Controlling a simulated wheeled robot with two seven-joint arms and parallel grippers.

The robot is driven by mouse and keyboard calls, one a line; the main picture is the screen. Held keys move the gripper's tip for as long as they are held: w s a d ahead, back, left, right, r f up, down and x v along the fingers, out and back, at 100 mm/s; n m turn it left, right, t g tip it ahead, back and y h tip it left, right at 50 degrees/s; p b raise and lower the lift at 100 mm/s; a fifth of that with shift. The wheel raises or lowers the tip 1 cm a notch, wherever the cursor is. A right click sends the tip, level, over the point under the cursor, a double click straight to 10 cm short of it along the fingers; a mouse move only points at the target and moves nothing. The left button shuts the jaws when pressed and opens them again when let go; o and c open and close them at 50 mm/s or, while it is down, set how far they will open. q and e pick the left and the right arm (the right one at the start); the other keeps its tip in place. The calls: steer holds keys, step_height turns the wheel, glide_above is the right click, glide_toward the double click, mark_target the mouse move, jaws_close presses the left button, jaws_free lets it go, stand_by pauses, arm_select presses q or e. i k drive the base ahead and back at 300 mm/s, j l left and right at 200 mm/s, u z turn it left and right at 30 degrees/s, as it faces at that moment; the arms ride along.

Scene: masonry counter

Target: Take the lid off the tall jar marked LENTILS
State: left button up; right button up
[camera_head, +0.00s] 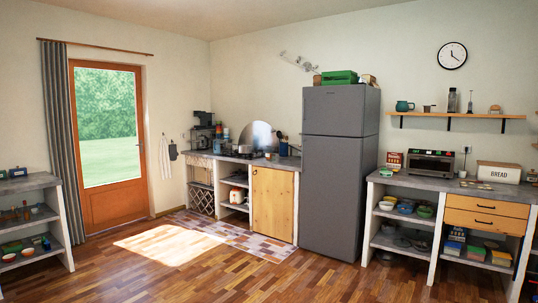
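I cannot make out a jar with the word LENTILS in the head view. A tall dark container (452,101) stands upright on the wall shelf at the right, but it is too small to tell whether it is a jar or bears any marking. Small items also crowd the far counter (225,156), too small to tell apart. Neither my left nor my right gripper is in view.
A grey fridge (333,165) stands between the far counter and the right counter (400,180), which holds a microwave (430,163) and a BREAD box (498,172). Another counter (30,183) is at the left edge. The wooden floor (230,270) between them is clear.

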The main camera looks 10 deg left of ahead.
mark_target(268, 150)
steer(key=i+j+u, duration=0.3)
steer(key=i, duration=1.15)
steer(key=i+j+u, duration=0.15)
steer(key=i+u, duration=0.15)
steer(key=i, duration=4.35)
steer(key=i+z, duration=0.15)
steer(key=i, duration=0.4)
steer(key=i+j+z, duration=0.1)
steer(key=i, duration=0.4)
steer(key=i+j+z, duration=0.15)
steer(key=i, duration=0.4)
steer(key=j, duration=0.15)
